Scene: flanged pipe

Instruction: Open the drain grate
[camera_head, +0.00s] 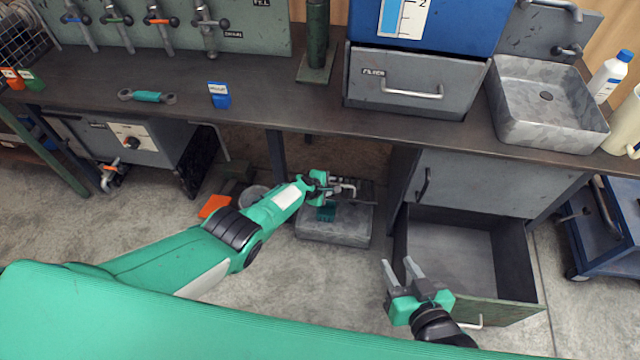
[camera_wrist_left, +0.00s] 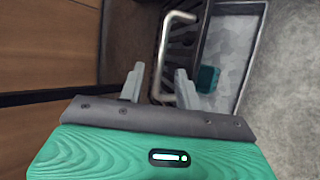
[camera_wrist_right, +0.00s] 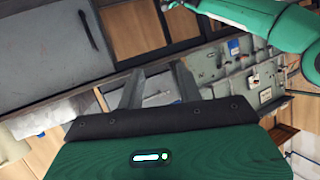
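The drain (camera_head: 335,228) is a low grey box on the floor under the workbench. Its dark slatted grate (camera_wrist_left: 185,38) lies along one side of the basin and carries a bent pale metal handle (camera_wrist_left: 166,45). The basin interior (camera_wrist_left: 228,45) is partly uncovered, and a teal block (camera_wrist_left: 207,79) is in it. My left gripper (camera_head: 335,187) is at the handle. In the left wrist view its fingers (camera_wrist_left: 160,92) are apart, with the handle's near end between them; contact is unclear. My right gripper (camera_head: 403,272) is open and empty in front of the open drawer.
The open, empty drawer (camera_head: 455,255) stands right of the drain. The workbench (camera_head: 270,105) overhangs the drain. A bench leg (camera_head: 277,155) and an orange object (camera_head: 213,206) are near my left arm. The front floor is partly clear.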

